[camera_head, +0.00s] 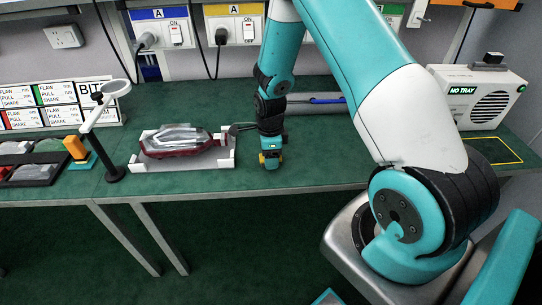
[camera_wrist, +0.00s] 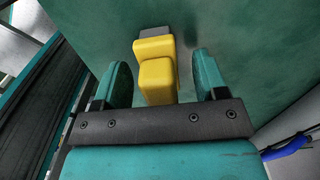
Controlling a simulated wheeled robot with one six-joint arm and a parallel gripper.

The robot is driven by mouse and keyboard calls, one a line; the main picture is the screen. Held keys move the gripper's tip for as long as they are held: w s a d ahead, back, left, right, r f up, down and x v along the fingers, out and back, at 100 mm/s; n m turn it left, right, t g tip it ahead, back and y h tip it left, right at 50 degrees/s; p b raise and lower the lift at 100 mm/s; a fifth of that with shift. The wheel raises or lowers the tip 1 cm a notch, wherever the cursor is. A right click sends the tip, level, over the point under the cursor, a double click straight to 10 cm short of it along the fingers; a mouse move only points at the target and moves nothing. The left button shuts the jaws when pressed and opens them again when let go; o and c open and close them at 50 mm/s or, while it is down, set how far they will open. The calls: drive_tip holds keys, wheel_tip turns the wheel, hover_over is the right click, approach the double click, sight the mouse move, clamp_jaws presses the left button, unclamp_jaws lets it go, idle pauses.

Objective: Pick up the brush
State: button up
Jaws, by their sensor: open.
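A small yellow block-shaped thing with a grey end, which looks like the brush (camera_wrist: 157,80), lies on the green tabletop in the wrist view. My gripper (camera_wrist: 161,64) is open, with one teal finger on each side of it and a visible gap on both sides. In the head view my gripper (camera_head: 270,158) points down close to the table's front half. Only a bit of yellow shows at its fingertips there; the rest of the brush is hidden behind the fingers.
A white tray (camera_head: 226,160) with a dark red tail lamp (camera_head: 172,147) stands just left of my gripper. Further left are a magnifier on a stand (camera_head: 112,140) and an orange block (camera_head: 75,148). A blue rod (camera_head: 327,100) lies behind, right. A speaker box (camera_head: 490,95) stands far right.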

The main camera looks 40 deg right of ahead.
drive_tip(key=shift+c, duration=0.5)
drive_tip(key=c, duration=0.9)
wheel_tip(320, 180, up, 20)
drive_tip(key=shift+r, duration=0.1)
drive_tip(key=shift+o, duration=0.8)
drive_tip(key=shift+c, duration=0.5)
